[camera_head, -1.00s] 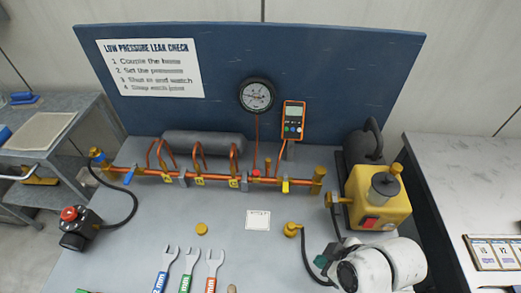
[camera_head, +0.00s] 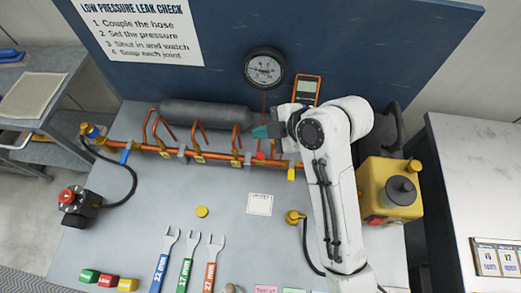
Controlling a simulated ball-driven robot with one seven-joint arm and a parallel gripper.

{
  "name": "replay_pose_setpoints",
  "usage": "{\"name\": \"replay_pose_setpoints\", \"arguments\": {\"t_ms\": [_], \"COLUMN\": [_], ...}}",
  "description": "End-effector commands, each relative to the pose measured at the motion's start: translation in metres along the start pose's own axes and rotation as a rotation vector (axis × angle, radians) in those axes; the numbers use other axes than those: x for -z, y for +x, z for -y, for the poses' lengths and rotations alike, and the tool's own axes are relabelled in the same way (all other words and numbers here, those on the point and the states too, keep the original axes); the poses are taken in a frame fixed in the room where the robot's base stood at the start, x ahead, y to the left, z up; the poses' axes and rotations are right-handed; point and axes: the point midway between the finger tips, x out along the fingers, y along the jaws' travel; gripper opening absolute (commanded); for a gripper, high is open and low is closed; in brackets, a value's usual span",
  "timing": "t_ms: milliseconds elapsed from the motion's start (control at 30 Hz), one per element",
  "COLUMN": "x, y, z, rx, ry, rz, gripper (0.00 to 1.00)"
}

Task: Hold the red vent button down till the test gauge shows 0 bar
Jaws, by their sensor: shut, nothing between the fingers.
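The round black-rimmed gauge (camera_head: 264,68) with a white face hangs on the blue board; its needle is too small to read. A small red button (camera_head: 260,156) sits on the copper pipe run, right of the middle. My gripper (camera_head: 262,131) reaches in from the right above the pipe, its teal fingertips shut and empty. The tips appear just above and behind the red button in this view; I cannot tell whether they touch it.
A grey cylinder (camera_head: 205,113) lies behind the pipe run. An orange meter (camera_head: 306,89) stands behind my gripper. A yellow pump (camera_head: 390,190) is at right. Several wrenches (camera_head: 188,262) lie at the front. A black regulator with a red knob (camera_head: 67,196) is at left.

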Motion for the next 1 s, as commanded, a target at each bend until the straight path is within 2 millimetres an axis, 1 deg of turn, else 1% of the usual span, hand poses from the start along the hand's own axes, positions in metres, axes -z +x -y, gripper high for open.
{"name": "replay_pose_setpoints", "arguments": {"t_ms": [167,367,800,1000], "x": [-0.002,-0.009,-0.037,-0.045], "y": [0.002,0.011,0.05,0.06], "z": [0.002,0.009,0.037,0.044], "rx": [0.0,0.0,0.0,-0.001], "ry": [0.002,0.002,0.004,0.003], "rz": [0.001,0.001,0.002,0.002], "gripper": [0.0,0.0,0.0,0.0]}}
